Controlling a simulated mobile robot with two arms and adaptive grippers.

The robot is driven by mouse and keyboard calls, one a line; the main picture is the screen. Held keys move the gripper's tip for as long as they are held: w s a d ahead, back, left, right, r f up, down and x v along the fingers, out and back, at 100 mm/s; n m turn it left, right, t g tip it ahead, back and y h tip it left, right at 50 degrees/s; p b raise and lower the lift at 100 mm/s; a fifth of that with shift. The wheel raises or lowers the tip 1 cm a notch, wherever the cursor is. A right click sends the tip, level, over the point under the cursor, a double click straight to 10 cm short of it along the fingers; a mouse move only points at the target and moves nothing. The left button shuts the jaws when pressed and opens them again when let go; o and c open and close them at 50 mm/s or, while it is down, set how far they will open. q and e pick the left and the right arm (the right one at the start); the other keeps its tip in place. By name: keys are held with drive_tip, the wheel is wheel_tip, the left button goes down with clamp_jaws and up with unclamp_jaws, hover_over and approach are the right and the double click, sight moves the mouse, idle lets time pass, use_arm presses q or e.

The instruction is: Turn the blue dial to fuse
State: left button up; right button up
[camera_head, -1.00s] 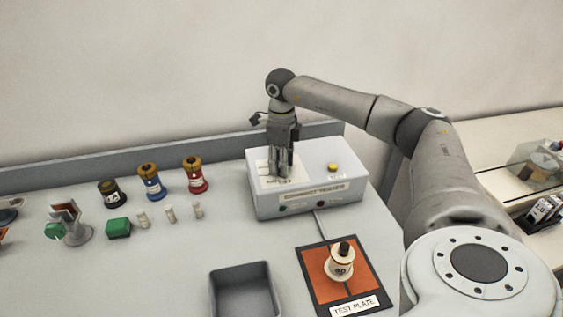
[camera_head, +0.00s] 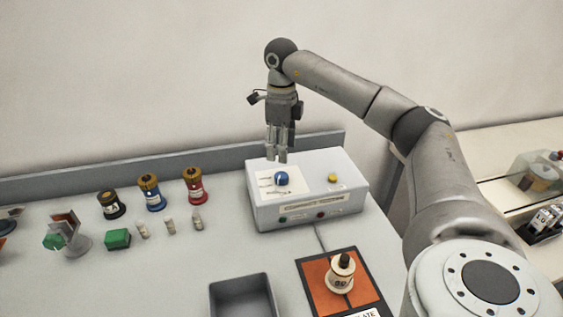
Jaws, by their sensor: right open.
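The blue dial (camera_head: 281,178) sits on a white label plate on top of the grey-white tester box (camera_head: 308,192). The lettering around the dial is too small to read, so I cannot tell which mark it points to. My right gripper (camera_head: 277,158) is open, points down, and hangs above and just behind the dial, apart from it. Nothing is between its fingers. My left gripper is not in view.
A yellow button (camera_head: 333,178) is on the same box. To the left stand black, blue and red bushings (camera_head: 152,193), small pale cylinders and a green block (camera_head: 117,239). In front are a dark bin (camera_head: 243,297) and an orange test plate (camera_head: 322,291) holding a cream bushing (camera_head: 341,274).

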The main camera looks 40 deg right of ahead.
drive_tip(key=shift+r, duration=1.45)
